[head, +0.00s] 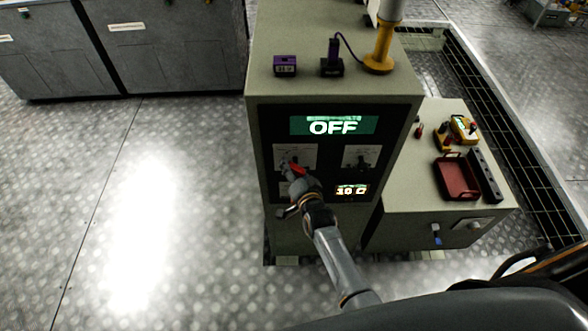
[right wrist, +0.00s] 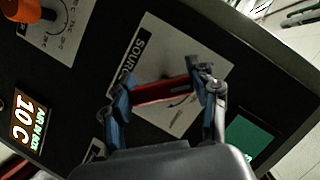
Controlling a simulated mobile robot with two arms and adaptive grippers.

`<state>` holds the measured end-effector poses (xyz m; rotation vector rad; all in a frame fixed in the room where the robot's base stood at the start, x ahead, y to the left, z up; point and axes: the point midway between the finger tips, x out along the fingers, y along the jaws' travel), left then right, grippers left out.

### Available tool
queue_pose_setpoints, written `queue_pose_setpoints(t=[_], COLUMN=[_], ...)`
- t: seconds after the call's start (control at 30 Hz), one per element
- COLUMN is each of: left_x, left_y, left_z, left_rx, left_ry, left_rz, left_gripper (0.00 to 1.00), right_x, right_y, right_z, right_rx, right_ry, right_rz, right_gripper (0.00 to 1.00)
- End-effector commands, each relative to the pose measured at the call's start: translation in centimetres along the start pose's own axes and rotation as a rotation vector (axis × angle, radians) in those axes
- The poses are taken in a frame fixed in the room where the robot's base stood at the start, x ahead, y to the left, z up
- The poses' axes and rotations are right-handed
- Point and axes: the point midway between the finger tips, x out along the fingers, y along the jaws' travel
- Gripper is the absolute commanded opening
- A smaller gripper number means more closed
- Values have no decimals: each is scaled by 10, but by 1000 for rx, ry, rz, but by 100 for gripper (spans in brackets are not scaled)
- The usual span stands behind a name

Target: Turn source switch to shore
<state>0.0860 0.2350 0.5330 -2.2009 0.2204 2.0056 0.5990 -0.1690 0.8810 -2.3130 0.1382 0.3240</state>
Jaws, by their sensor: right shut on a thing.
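The source switch (head: 297,169) is a red bar handle on a pale plate, on the dark front panel of a grey-green cabinet (head: 330,60). In the right wrist view the red handle (right wrist: 165,90) crosses the plate marked SOURCE. My right gripper (head: 291,171) is at the switch; in the right wrist view its fingers (right wrist: 167,92) stand at both ends of the handle, shut on it. The position marks on the plate are too small or covered to read. The green display (head: 333,126) above reads OFF. My left gripper is not in view.
A second knob (head: 361,162) sits right of the switch, above a small display (head: 352,190) reading 10 C. A lower cabinet (head: 410,215) at the right bears a red tray (head: 457,178) and a yellow meter (head: 463,128). The metal floor at the left is clear.

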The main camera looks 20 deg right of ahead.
Motion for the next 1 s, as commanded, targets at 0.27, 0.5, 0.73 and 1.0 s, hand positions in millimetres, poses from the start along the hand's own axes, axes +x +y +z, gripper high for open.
queue_pose_setpoints(t=[0.27,0.5,0.73,1.0], left_x=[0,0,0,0], left_y=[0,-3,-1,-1], left_z=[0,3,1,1], left_rx=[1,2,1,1], left_ry=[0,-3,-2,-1], left_rz=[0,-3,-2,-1], left_gripper=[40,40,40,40], right_x=[0,-2,-30,-87], right_y=[0,0,1,1], right_z=[0,0,1,1], right_rx=[-2,-1,-1,-1], right_ry=[-1,0,0,-2], right_rz=[1,0,1,2], right_gripper=[83,83,83,83])
